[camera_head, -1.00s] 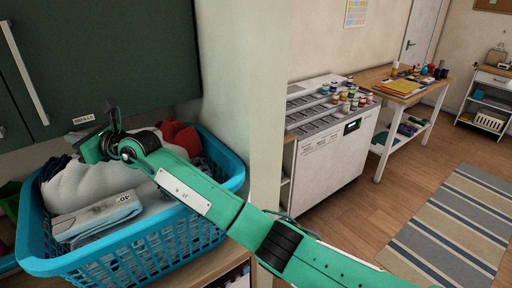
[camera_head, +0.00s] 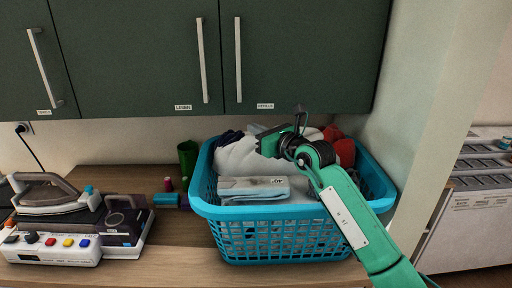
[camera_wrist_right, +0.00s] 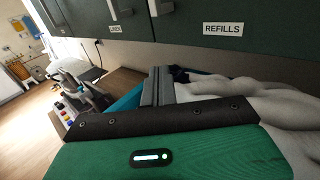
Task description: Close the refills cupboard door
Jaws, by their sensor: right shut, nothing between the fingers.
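The refills cupboard door (camera_head: 300,50) is the dark green panel at the upper right in the head view, with a vertical handle (camera_head: 238,60) at its left edge. It looks flush with the linen door beside it, with no visible gap. Its REFILLS label (camera_head: 265,106) is at the lower edge, and this label also shows in the right wrist view (camera_wrist_right: 223,29). My left gripper is out of view.
A blue laundry basket (camera_head: 285,228) with cloths stands on the wooden counter (camera_head: 180,245) under the door. An iron (camera_head: 45,195) and a button box (camera_head: 50,248) stand at the left. A pale wall panel (camera_head: 432,120) borders the cupboard's right side.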

